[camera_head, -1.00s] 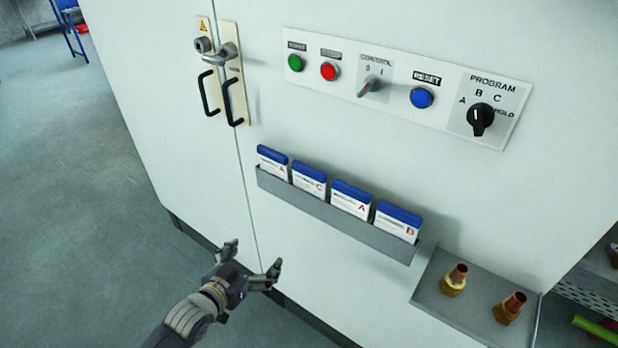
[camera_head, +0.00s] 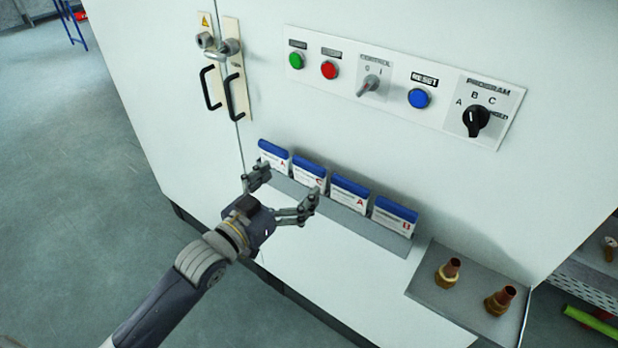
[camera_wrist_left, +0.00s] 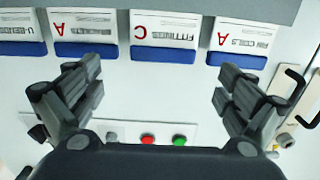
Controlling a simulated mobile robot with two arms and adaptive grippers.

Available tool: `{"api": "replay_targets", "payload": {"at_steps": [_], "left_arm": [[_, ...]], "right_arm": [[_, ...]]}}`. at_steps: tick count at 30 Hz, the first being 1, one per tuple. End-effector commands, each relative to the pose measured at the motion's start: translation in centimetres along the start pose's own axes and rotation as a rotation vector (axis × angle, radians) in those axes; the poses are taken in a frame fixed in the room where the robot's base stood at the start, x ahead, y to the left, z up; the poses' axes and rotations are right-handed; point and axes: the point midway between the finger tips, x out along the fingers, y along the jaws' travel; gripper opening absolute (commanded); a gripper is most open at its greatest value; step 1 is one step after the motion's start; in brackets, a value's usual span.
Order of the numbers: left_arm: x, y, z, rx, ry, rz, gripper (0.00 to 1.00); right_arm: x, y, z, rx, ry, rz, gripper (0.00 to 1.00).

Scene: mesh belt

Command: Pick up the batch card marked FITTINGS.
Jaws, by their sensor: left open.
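The FITTINGS batch card (camera_head: 309,174) is white with a blue top edge and a red C. It stands second from the left in the grey wall rack (camera_head: 345,217). In the left wrist view the picture is upside down, and the FITTINGS card (camera_wrist_left: 165,33) shows its printed name near the middle. My left gripper (camera_head: 287,187) is open and empty, just in front of the two leftmost cards. In the left wrist view the open fingers (camera_wrist_left: 157,84) lie apart on either side of the FITTINGS card's column, not visibly touching it. My right gripper is not in view.
Neighbouring cards flank it: one marked A (camera_head: 273,156) at left, another A (camera_head: 348,193) and a B (camera_head: 394,217) at right. A control panel (camera_head: 400,85) sits above. A tray (camera_head: 425,286) with two brass fittings juts out at lower right. Door handles (camera_head: 236,97) are at upper left.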

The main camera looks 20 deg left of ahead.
Motion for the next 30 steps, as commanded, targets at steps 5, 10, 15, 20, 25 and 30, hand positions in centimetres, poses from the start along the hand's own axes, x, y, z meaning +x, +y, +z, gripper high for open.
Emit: {"api": "replay_targets", "payload": {"at_steps": [5,10,15,20,25,30], "left_arm": [[2.1,-0.3,-0.1,-0.002,0.002,-0.001,0.97],[4.3,-0.4,0.1,-0.001,0.002,0.0,0.97],[5.1,-0.4,0.3,0.0,0.001,0.0,0.97],[5.0,-0.4,0.4,0.0,0.001,0.0,0.97],[5.0,-0.4,0.4,0.0,0.001,0.0,0.63],[5.0,-0.4,0.4,0.0,0.0,0.0,0.49]], "right_arm": [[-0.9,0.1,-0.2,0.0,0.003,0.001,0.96],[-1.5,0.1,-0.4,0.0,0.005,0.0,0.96],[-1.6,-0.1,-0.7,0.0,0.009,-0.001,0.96],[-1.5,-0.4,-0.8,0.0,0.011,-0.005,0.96],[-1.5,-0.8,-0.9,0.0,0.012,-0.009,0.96],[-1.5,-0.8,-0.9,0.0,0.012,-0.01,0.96]]}}
